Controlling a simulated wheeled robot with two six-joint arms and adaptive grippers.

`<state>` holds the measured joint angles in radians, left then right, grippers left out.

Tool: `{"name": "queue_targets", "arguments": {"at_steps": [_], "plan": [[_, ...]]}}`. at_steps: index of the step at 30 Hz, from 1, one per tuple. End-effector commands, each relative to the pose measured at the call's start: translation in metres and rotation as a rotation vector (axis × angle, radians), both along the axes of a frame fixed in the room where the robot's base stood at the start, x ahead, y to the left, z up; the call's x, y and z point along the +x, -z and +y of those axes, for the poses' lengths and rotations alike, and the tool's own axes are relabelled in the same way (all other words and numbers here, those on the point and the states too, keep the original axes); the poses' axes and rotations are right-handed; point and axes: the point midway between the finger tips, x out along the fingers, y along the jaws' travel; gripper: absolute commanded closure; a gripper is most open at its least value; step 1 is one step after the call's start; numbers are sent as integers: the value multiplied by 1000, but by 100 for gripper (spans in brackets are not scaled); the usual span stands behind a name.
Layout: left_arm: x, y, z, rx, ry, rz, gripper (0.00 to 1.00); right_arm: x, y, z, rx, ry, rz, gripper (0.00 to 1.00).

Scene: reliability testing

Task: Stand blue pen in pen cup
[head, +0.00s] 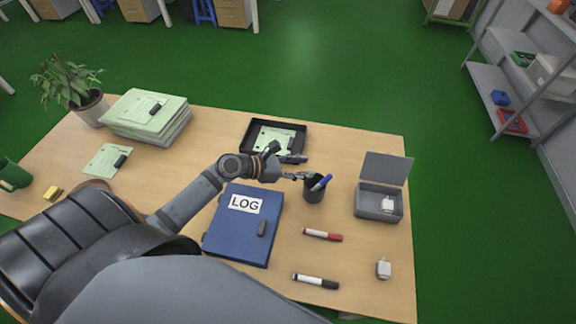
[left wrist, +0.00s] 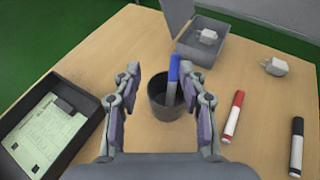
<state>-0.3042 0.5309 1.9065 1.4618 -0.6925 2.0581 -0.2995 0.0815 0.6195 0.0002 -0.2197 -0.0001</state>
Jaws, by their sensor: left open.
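The blue pen (head: 321,183) stands leaning in the dark pen cup (head: 313,192), its blue end up above the rim. In the left wrist view the blue pen (left wrist: 173,72) rises from the pen cup (left wrist: 158,106) between the fingers. My left gripper (head: 299,168) is open beside the cup, and its fingers (left wrist: 162,105) are spread on either side of the pen without closing on it. The lower part of the pen is inside the cup. My right gripper is not in view.
A grey open box (head: 367,203) holds a white adapter. A second adapter (head: 383,268), red marker (head: 322,235) and black marker (head: 315,281) lie to the right. A blue LOG binder (head: 225,235) lies left of the cup. A black tray (head: 246,138) with papers sits behind.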

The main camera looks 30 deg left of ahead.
Motion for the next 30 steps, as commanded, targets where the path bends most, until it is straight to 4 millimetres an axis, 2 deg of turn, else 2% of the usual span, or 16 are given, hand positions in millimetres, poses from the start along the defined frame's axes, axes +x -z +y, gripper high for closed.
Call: {"name": "queue_targets", "arguments": {"at_steps": [1, 6, 12, 30], "plan": [[-9, -3, 6, 7, 7, 5, 58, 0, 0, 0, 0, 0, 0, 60], [-27, -13, 24, 7, 6, 6, 58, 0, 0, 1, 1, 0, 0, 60], [-40, -23, 36, -3, 11, -6, 58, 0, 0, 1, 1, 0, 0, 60], [-45, -26, 43, -2, 1, 0, 58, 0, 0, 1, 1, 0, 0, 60]]}}
